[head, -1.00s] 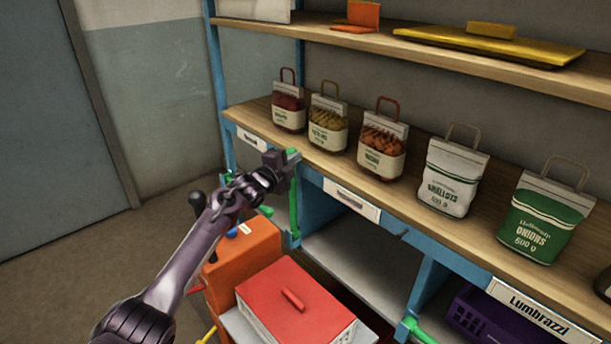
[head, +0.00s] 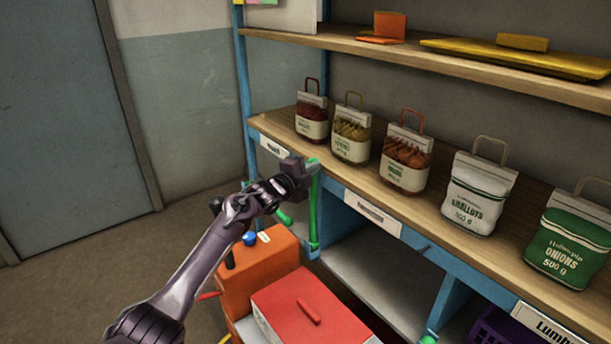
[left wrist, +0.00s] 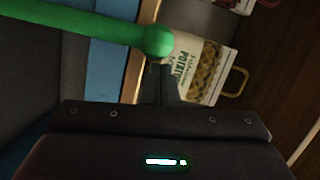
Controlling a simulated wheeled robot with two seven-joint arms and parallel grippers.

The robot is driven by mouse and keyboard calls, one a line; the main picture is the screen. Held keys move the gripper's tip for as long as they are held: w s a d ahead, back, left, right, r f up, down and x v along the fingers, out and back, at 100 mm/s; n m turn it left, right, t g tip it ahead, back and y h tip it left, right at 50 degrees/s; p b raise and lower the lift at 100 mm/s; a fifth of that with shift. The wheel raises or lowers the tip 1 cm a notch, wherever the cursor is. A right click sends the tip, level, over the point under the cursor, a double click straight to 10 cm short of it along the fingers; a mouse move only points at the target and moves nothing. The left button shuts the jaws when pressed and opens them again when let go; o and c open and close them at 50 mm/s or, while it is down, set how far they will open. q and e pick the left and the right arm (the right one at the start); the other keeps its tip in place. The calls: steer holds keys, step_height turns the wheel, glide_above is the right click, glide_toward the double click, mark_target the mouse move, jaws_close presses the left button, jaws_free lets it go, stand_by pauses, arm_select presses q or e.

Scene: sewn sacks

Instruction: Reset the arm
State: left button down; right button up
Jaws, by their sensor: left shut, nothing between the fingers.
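My left arm reaches in from the lower left of the head view. Its gripper (head: 312,165) is at the front of the shelf unit, beside the green rail (head: 314,215). In the left wrist view the dark fingers (left wrist: 165,85) are shut with nothing between them. The green rail (left wrist: 80,28) crosses in front there, its rounded end close to the fingertips. A potato sack (left wrist: 200,70) shows beyond them, apart from the gripper. My right gripper is in neither view.
Several sacks, among them shallots (head: 478,195) and green onions (head: 568,240), stand on the wooden shelf (head: 440,225). Below are an orange machine (head: 262,265) and a red-lidded box (head: 310,310). Open floor (head: 100,270) lies at the left.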

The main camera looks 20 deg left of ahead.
arm_select(q)
steer(key=a+v, duration=0.1)
steer(key=v, duration=0.5)
steer(key=s+d+f+n+g+y, duration=0.2)
steer(key=s+d+f+n+g, duration=0.15)
steer(key=s+f, duration=0.5)
steer(key=s+d+f+n+g+y, duration=0.2)
steer(key=s+f+n, duration=0.3)
steer(key=s+f, duration=0.3)
steer(key=s+a+f+n+g+y, duration=0.15)
steer(key=s+n+g, duration=0.7)
steer(key=s, duration=1.85)
step_height(320, 180, down, 29)
steer(key=s, duration=0.2)
steer(key=s+a+f+g, duration=0.1)
steer(key=s+a+f, duration=0.2)
steer(key=s+f, duration=1.6)
steer(key=shift+s+a+f+n+b, duration=0.15)
steer(key=shift+s+f+n+b, duration=0.05)
steer(key=shift+s+n+b, duration=0.2)
